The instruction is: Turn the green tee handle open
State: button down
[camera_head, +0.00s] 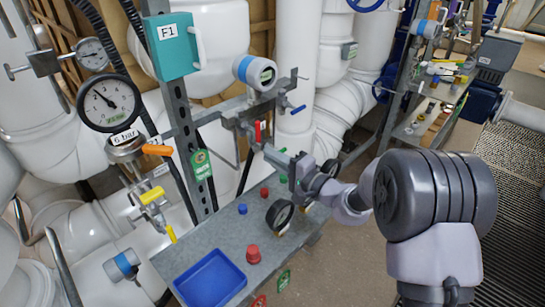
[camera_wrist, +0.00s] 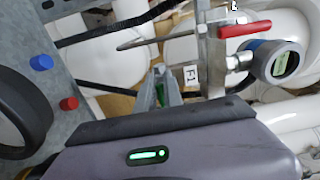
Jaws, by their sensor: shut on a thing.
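The green tee handle (camera_head: 274,155) is at the middle of the head view, beside the pipework above the grey bench. My gripper (camera_head: 286,163) reaches it from the right and is shut on it. In the wrist view the jaws of my gripper (camera_wrist: 166,88) point away from the camera, with a bit of the green handle (camera_wrist: 160,97) showing between them. Most of the handle is hidden by the jaws, so its exact angle cannot be told.
A red lever (camera_wrist: 245,29) and a round digital gauge (camera_wrist: 279,62) are close by the jaws. Below, the grey bench (camera_head: 205,240) bears a blue tray (camera_head: 211,279), a red cap (camera_head: 253,254) and a black ring (camera_head: 280,214). An orange lever (camera_head: 157,150) is to the left.

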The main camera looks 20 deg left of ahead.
dwell(0.3)
jog(key=c, duration=1.5)
grip_release()
jog(key=p+v, duration=0.3)
jog(key=v, duration=1.4)
jog(key=shift+d, duration=0.25)
